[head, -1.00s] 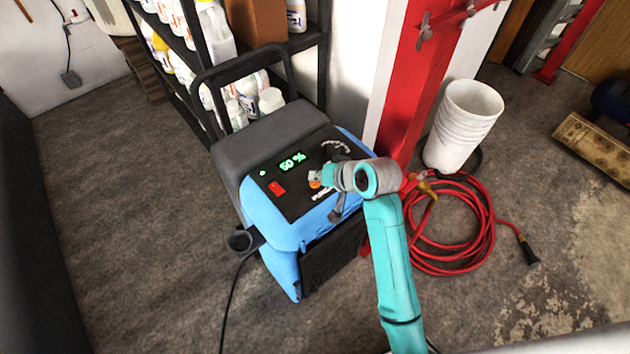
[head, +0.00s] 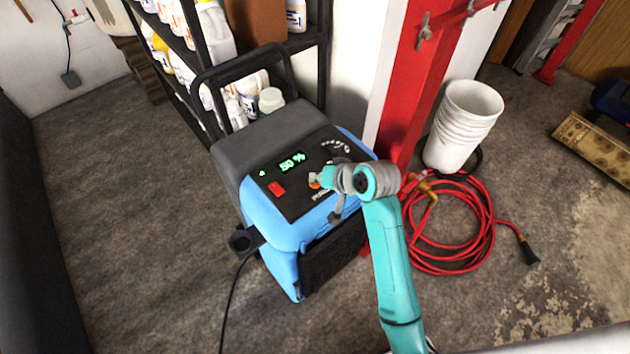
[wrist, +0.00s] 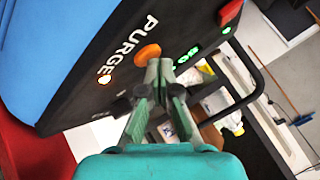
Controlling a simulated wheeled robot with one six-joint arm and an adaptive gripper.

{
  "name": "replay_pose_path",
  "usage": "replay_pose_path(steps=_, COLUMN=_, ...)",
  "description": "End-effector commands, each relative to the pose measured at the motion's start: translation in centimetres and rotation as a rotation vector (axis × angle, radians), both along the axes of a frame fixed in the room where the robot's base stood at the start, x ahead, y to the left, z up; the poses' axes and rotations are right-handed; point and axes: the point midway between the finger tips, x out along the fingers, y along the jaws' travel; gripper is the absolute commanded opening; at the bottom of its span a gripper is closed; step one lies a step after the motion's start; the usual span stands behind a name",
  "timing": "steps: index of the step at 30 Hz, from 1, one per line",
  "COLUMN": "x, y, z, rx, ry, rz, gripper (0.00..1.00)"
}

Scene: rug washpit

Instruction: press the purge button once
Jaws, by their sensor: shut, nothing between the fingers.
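The purge button is a round orange cap (wrist: 147,54) beside the white word PURGE on a black panel (wrist: 110,50). In the head view the orange button (head: 314,182) is partly hidden by my gripper (head: 322,178). My gripper (wrist: 160,65) is shut and empty. In the wrist view its fingertips overlap the lower right edge of the button; I cannot tell whether they touch it.
The panel tops a blue machine (head: 270,220) with a green display (head: 291,161), a red switch (head: 276,188) and a dark handle (head: 245,65). A red hose (head: 450,255), white buckets (head: 465,120) and a red post (head: 408,90) stand right. Floor left is clear.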

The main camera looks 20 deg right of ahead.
Motion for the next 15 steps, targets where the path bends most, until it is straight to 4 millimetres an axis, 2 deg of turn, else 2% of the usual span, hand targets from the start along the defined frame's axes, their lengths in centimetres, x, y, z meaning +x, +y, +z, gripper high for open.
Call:
replay_pose_path(steps=9, x=-0.04, y=0.02, z=-0.01, rx=0.000, ry=0.002, rz=0.001, gripper=0.00)
replay_pose_path(steps=15, x=-0.04, y=0.02, z=0.68, rx=0.000, ry=0.002, rz=0.001, gripper=0.00)
